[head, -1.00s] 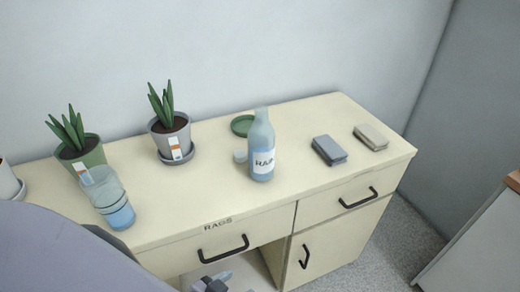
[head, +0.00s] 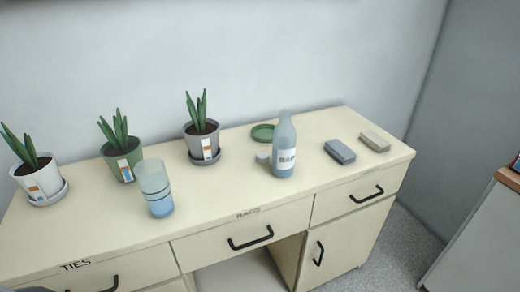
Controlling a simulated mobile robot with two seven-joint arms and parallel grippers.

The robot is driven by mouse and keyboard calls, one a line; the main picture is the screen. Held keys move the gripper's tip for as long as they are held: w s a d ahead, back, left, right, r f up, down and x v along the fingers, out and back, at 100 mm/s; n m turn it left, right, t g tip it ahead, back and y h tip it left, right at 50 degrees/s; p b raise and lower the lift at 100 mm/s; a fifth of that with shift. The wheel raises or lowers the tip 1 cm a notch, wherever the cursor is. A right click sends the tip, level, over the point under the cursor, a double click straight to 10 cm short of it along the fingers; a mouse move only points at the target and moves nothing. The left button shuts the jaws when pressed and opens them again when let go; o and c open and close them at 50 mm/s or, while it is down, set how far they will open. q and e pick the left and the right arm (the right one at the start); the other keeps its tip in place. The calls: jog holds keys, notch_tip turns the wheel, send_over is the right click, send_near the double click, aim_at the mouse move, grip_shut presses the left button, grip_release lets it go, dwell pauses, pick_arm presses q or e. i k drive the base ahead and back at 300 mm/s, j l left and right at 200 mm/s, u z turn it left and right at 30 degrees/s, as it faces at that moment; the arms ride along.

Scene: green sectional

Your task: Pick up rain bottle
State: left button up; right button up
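The rain bottle (head: 284,147) stands upright on the cream desk (head: 225,196), right of the middle in the head view. It is a clear bluish bottle with a narrow neck and a white label with dark, blurred letters. A small pale round piece (head: 262,157) sits just left of it, and a green dish (head: 263,132) lies behind it to the left. Nothing holds the bottle. Neither of my grippers is in view.
A grey box (head: 340,151) and a beige box (head: 375,141) lie right of the bottle. Left stand a clear blue-bottomed container (head: 155,188) and potted plants in grey (head: 202,140), green (head: 124,158) and white (head: 38,180) pots. Drawers have dark handles.

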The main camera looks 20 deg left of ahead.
aim_at(284, 134)
jog(key=i+l+u, duration=0.1)
jog(key=u, duration=0.35)
jog(key=i+l+u, duration=0.1)
jog(key=l+u, duration=0.2)
jog(key=u, duration=0.2)
jog(key=i+l+u, duration=0.1)
jog(key=l+u, duration=0.35)
jog(key=l, duration=0.3)
jog(key=l+u, duration=0.2)
jog(key=l, duration=1.35)
